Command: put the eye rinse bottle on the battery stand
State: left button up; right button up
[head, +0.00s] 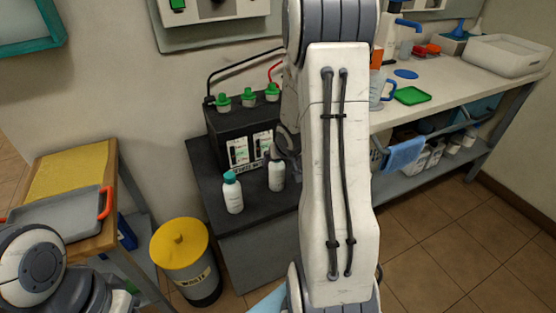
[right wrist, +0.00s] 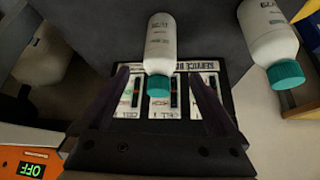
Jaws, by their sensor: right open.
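The battery stand (head: 215,170) is a dark grey bench with a black battery (head: 225,125) on it. Two white bottles stand in front of the battery: a teal-capped one (head: 232,195) and another (head: 277,176) to its right, its top partly covered by my right gripper (head: 278,152). In the right wrist view, one teal-capped bottle (right wrist: 160,42) lies in line between the open fingers of my right gripper (right wrist: 158,76); the other bottle (right wrist: 268,35) is off to the right. I cannot read which is eye rinse. My left gripper is out of view.
A yellow-lidded bin (head: 180,243) stands left of the stand. A wooden table with a grey tray (head: 60,212) is at far left. A white counter (head: 450,85) with a blue-handled jug (head: 380,92) and green tray (head: 411,95) is at right. My right arm hides the middle.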

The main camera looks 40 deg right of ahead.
jog(key=s+a+r+n+g+y+p, duration=0.1)
jog(key=s+a+r+n, duration=0.15)
jog(key=a, duration=0.45)
jog(key=s+a+r+n, duration=0.1)
jog(key=a+r, duration=0.2)
jog(key=a, duration=0.5)
jog(key=s+a+r+n+g+y+p, duration=0.1)
jog(key=a+r+n, duration=0.15)
jog(key=a, duration=0.45)
jog(key=s+a+r+n+g, duration=0.2)
jog(key=s+a+n, duration=0.1)
jog(key=s+a, duration=0.4)
jog(key=s+a+r+n+g+y, duration=0.1)
jog(key=s+a+r+n+g, duration=0.1)
jog(key=s+a, duration=0.5)
jog(key=s+n, duration=0.1)
jog(key=s, duration=0.4)
jog(key=shift+s+y, duration=0.25)
jog(key=shift+y, duration=0.05)
jog(key=shift+a+r, duration=0.1)
jog(key=shift+r, duration=0.05)
